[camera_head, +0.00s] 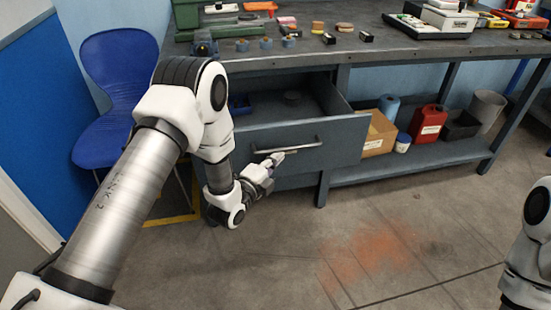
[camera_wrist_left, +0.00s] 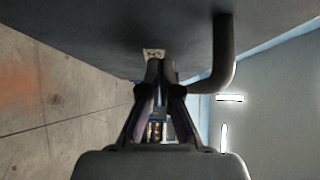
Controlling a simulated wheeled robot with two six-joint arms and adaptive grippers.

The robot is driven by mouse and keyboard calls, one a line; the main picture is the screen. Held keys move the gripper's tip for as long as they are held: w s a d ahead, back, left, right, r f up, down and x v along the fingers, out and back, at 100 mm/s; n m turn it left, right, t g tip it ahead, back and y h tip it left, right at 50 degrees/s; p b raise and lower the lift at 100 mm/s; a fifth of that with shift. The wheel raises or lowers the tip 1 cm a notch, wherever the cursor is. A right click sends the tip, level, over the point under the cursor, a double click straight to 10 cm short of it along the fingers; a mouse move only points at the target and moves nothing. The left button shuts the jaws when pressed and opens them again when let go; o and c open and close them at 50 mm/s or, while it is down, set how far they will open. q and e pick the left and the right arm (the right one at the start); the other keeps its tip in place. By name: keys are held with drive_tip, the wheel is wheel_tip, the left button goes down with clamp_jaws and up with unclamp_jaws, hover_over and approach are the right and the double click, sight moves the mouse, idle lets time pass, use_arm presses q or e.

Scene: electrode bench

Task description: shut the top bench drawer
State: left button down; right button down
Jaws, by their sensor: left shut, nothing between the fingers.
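The top bench drawer (camera_head: 340,140) is pulled out from the grey workbench, and its inside shows from above. A blue item and a dark round item lie in it. Its bar handle (camera_head: 290,146) runs across the front; it also shows in the left wrist view (camera_wrist_left: 222,55). My left gripper (camera_head: 284,154) is shut and empty, just in front of the drawer front near the handle. In the left wrist view the closed fingertips (camera_wrist_left: 158,64) are close to the drawer front, beside the handle; I cannot tell if they touch. My right gripper is out of view.
The bench top (camera_head: 385,55) carries tools, small parts and cases. A lower shelf (camera_head: 400,172) holds a cardboard box (camera_head: 380,132), a red canister (camera_head: 428,123) and a grey bin (camera_head: 487,108). A blue chair (camera_head: 118,75) stands at left. The floor before the bench is clear.

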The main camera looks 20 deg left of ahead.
use_arm(q)
drive_tip(key=shift+w+a, duration=0.1)
drive_tip(key=shift+w, duration=0.1)
drive_tip(key=shift+w+a, duration=0.1)
